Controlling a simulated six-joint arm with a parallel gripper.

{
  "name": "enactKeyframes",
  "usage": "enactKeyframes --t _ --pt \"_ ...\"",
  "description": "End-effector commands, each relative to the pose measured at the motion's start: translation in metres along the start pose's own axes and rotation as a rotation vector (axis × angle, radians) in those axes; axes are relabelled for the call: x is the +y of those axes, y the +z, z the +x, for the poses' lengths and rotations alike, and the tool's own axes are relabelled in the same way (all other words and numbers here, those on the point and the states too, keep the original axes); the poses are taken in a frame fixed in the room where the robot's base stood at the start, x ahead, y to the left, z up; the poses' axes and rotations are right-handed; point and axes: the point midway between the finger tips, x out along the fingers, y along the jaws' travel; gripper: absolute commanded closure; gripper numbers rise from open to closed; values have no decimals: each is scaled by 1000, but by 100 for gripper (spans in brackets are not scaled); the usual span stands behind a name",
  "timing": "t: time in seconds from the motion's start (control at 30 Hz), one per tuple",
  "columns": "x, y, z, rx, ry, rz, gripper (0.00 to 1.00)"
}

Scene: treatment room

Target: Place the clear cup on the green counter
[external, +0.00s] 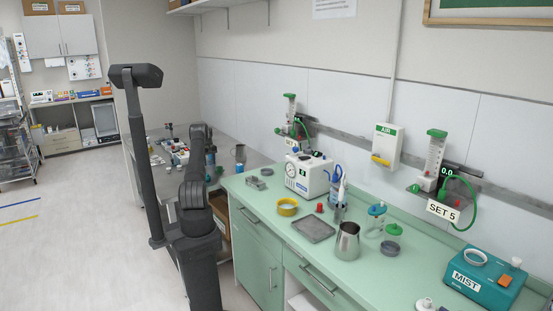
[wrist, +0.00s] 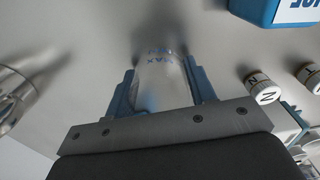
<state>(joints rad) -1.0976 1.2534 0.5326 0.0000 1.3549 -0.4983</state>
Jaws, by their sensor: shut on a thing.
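A clear cup (wrist: 163,88) with blue printed marks is between the two blue fingers of my gripper (wrist: 163,85) in the wrist view. My gripper is shut on its sides. A grey surface shows beyond the cup; I cannot tell whether the cup touches it. In the external view my arm reaches over the grey metal table at the back, and I cannot make out the cup there. The green counter (external: 405,272) runs along the wall at the right, apart from my gripper.
The counter holds a steel jug (external: 348,241), a grey tray (external: 313,229), a yellow-rimmed bowl (external: 287,208), a white device (external: 307,175) and a teal MIST box (external: 484,280). In the wrist view, a blue box (wrist: 268,10) and small white jars (wrist: 262,86) stand right, a shiny metal object (wrist: 14,92) left.

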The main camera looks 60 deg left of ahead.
Motion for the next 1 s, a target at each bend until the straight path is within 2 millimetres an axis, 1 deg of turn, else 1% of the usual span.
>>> enactKeyframes --t 0.03,0.07,0.1,0.17,0.43,0.57,0.67,0.77,1.0 --pt "0 0 2 0 0 0 73" --pt "0 0 2 0 0 0 48" --pt "0 0 2 0 0 0 40" --pt "0 0 2 0 0 0 28" --pt "0 0 1 0 0 0 28" --pt "0 0 -6 1 0 0 28" --pt "0 -1 -21 3 2 0 28" --pt "2 -3 -42 3 2 0 28" --pt "3 -4 -103 3 2 0 28"
